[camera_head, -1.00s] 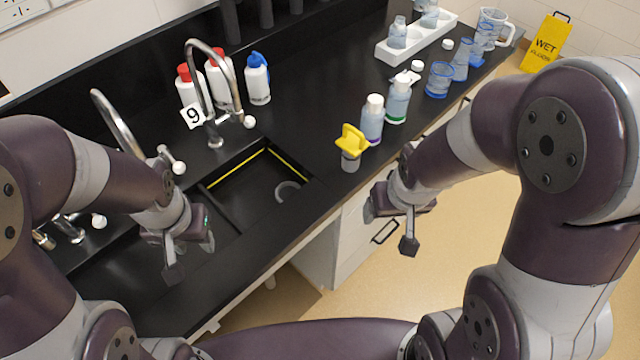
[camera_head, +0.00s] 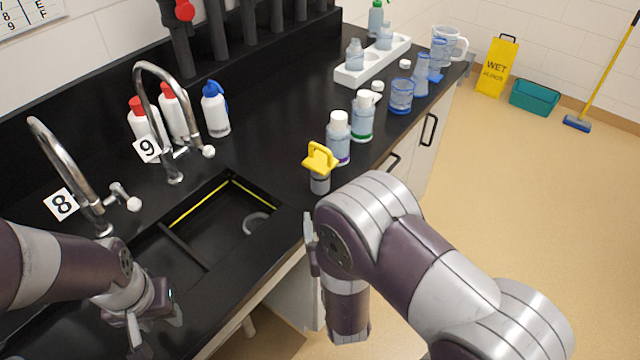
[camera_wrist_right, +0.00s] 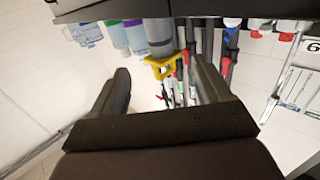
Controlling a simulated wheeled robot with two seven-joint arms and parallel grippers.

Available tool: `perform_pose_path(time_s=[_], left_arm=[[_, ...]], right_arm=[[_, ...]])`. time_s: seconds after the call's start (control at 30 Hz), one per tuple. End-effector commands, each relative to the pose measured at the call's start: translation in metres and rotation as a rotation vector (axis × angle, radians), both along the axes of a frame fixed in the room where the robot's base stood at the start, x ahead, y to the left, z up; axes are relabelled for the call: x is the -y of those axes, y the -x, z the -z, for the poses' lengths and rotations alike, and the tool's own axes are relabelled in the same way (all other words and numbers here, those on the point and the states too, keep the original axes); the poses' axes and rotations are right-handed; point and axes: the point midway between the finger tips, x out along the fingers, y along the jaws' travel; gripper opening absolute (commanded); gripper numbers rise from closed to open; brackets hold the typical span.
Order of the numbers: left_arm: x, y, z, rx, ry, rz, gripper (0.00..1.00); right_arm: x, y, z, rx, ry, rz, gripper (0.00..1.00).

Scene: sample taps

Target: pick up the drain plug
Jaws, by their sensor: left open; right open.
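The drain plug has a yellow handle (camera_head: 320,158) on top of a grey cylindrical body (camera_head: 320,184). It stands upright on the black counter near the front edge, right of the sink. In the right wrist view the drain plug (camera_wrist_right: 163,58) appears upside down, beyond and between the spread fingers. My right gripper (camera_wrist_right: 159,72) is open and empty; I cannot tell how far short of the plug it is. In the head view my right forearm mostly hides that gripper, just below the plug. My left gripper (camera_head: 155,325) is open and empty over the counter at the lower left.
Bottles with purple (camera_head: 338,138) and green bands (camera_head: 362,117) stand close behind the plug. The sink (camera_head: 215,225) with yellow-striped rim lies to its left, with curved taps (camera_head: 160,120) behind. A white rack (camera_head: 372,62) and blue beaker (camera_head: 401,95) stand farther back.

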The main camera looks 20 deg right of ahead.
Motion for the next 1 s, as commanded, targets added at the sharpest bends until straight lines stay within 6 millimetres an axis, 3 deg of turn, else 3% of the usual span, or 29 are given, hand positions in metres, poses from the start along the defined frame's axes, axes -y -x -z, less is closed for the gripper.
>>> perform_pose_path(time_s=[0.3, 0.47, 0.63, 0.73, 0.93, 0.97, 1.0], left_arm=[[0.0, 0.0, -0.006, 0.001, 0.0, 0.0, 0.43], [0.0, 0.0, -0.01, 0.0, 0.0, 0.0, 0.43], [0.0, 0.0, -0.015, 0.001, 0.0, 0.0, 0.43], [0.0, 0.0, -0.015, 0.0, 0.0, 0.0, 0.43], [0.0, 0.0, -0.015, 0.0, 0.0, 0.0, 0.43], [0.0, 0.0, -0.015, 0.0, 0.0, 0.0, 0.43], [0.0, 0.0, -0.015, 0.0, 0.0, 0.0, 0.43]], right_arm=[[0.009, -0.06, -0.003, 0.021, 0.006, 0.003, 0.77], [0.011, -0.079, -0.004, 0.021, 0.006, 0.002, 0.77], [0.015, -0.111, -0.005, 0.02, 0.007, 0.003, 0.77], [0.016, -0.121, -0.004, 0.019, 0.006, 0.001, 0.77], [0.016, -0.123, -0.003, 0.019, 0.006, 0.0, 0.77], [0.016, -0.123, -0.003, 0.019, 0.006, 0.0, 0.74], [0.016, -0.123, -0.004, 0.019, 0.006, 0.0, 0.61]])
